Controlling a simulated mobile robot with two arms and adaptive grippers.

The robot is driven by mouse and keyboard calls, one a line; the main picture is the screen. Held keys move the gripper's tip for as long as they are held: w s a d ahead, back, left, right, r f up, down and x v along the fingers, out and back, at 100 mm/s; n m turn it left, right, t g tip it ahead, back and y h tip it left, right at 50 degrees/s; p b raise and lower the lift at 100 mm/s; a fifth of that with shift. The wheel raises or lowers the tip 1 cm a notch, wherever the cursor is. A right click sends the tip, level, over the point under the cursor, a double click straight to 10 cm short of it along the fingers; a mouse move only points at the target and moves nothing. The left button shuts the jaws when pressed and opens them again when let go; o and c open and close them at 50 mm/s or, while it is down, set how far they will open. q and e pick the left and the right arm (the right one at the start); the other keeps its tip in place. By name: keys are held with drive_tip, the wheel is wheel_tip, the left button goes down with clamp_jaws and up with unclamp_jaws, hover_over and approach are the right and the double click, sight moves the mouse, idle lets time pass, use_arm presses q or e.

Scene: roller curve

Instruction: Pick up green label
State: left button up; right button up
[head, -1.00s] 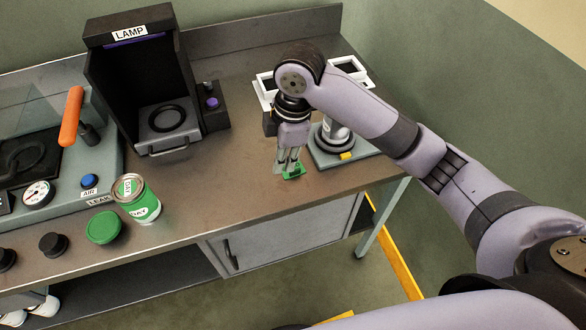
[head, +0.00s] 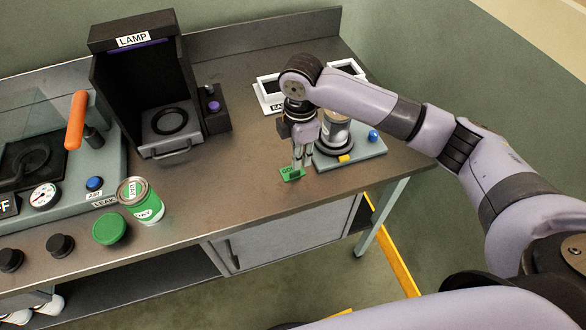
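The green label (head: 290,174) is a small flat piece with pale lettering, near the front edge of the bench, left of a grey fixture. My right gripper (head: 300,168) points down at it, with its fingertips at the label's right part and covering some of it. The fingers look close together, but I cannot tell whether they are shut on the label. The label appears at bench level. My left gripper is not in view.
The grey fixture (head: 369,147) with a metal can and blue button stands close right of the gripper. White-framed trays (head: 270,104) lie behind. A green-labelled can (head: 149,211), a green lid (head: 109,229) and the lamp box (head: 101,85) stand left. Bench between is clear.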

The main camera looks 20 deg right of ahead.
sight(297, 171)
wheel_tip(297, 171, down, 6)
drive_tip(key=shift+w+a+r+p, duration=0.15)
drive_tip(key=shift+r+p, duration=0.1)
drive_tip(key=shift+p, duration=0.75)
drive_tip(key=shift+f, duration=0.4)
clamp_jaws()
